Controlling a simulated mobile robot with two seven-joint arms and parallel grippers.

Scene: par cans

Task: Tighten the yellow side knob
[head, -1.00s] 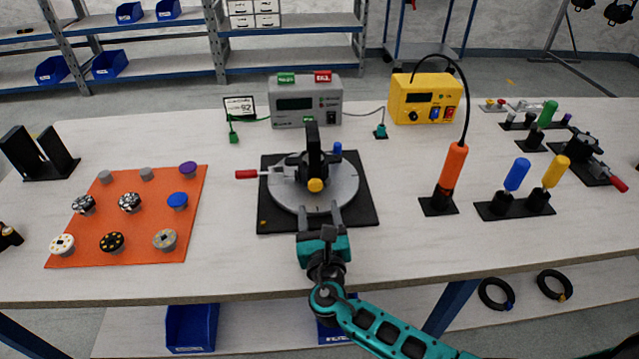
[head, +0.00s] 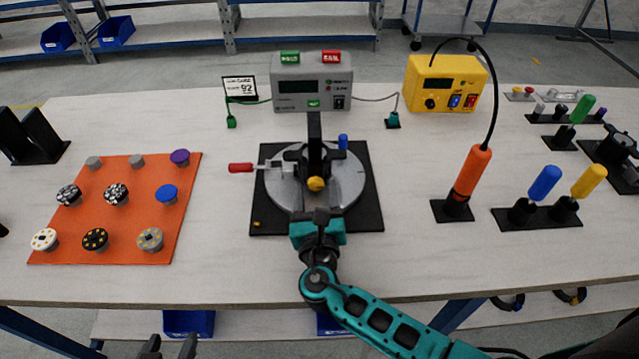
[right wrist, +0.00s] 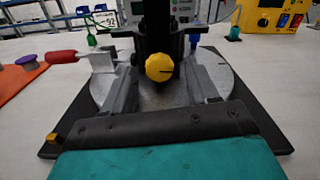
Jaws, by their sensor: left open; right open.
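The yellow side knob (head: 316,184) sticks out of the front of the round grey fixture (head: 348,190), at the foot of its black upright (head: 314,130). My right gripper (head: 317,203) is open in front of the knob. In the right wrist view the knob (right wrist: 159,67) shows a dark line on its face and sits between the far ends of the two fingers (right wrist: 160,80), with a gap on either side. I cannot tell whether the fingertips reach past it. My left gripper (head: 168,348) is open and empty at the bottom edge of the head view, in front of the table.
The fixture has a red-handled clamp (head: 241,168) at left and a blue knob (head: 343,142) behind. An orange mat (head: 130,215) with several knobs lies left. A grey tester (head: 312,85) stands behind. An orange tool (head: 470,172) and blue and yellow drivers (head: 545,182) stand right.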

